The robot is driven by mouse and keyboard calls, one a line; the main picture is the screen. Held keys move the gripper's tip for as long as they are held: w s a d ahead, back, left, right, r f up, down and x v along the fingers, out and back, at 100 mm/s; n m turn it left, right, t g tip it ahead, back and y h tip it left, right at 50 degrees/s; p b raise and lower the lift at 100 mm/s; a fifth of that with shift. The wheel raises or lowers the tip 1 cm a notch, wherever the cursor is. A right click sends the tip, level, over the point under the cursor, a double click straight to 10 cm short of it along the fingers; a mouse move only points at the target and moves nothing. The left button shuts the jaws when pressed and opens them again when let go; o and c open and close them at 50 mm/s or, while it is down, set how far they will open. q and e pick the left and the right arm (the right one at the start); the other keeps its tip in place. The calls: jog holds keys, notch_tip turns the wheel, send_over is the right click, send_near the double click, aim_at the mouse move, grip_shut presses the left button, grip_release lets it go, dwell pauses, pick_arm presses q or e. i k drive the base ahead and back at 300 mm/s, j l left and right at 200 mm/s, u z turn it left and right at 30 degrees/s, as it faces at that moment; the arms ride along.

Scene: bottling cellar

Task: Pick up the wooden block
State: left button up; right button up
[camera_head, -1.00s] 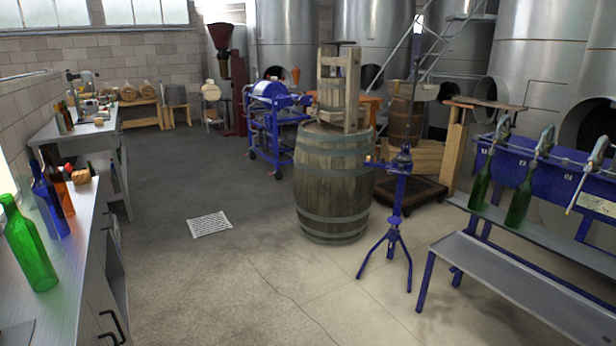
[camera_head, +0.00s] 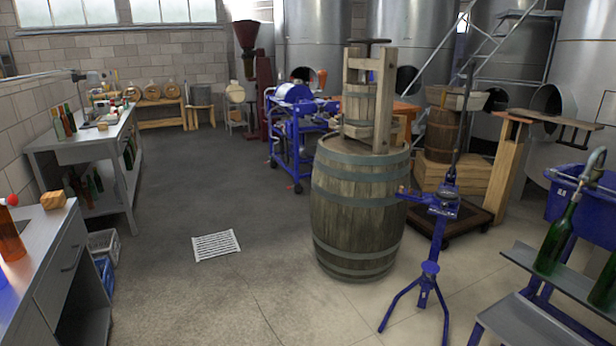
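The wooden block (camera_head: 53,200) is a small light-brown cube. It sits on the grey counter (camera_head: 38,222) at the left of the head view, near the counter's far end. An orange bottle (camera_head: 10,238) stands to its left and nearer to me, and a small red ball-like thing (camera_head: 12,199) shows just above that bottle. Neither of my grippers is in view.
A large barrel (camera_head: 361,215) with a wooden press on top stands right of centre, with a blue tripod stand (camera_head: 432,262) beside it. A bottling bench with green bottles (camera_head: 556,238) is at the right. The floor (camera_head: 200,180) between counter and barrel is clear, with a flat white grate (camera_head: 216,245).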

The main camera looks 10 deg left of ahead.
aim_at(101, 126)
jog(key=i+u, duration=0.35)
jog(key=i, duration=0.25)
jog(key=i+l+u, duration=0.1)
jog(key=i+u, duration=0.2)
jog(key=i, duration=0.25)
jog(key=i+u, duration=0.3)
jog(key=i, duration=0.3)
jog(key=i+u, duration=0.3)
jog(key=i, duration=1.6)
jog(key=i+u, duration=0.2)
jog(key=i, duration=0.45)
jog(key=i+l+u, duration=0.2)
jog(key=i, duration=0.4)
jog(key=i+l+u, duration=0.15)
jog(key=i+u, duration=0.25)
jog(key=i+l+u, duration=0.3)
jog(key=i+u, duration=0.15)
jog(key=i+l+u, duration=0.3)
jog(key=i+l, duration=0.15)
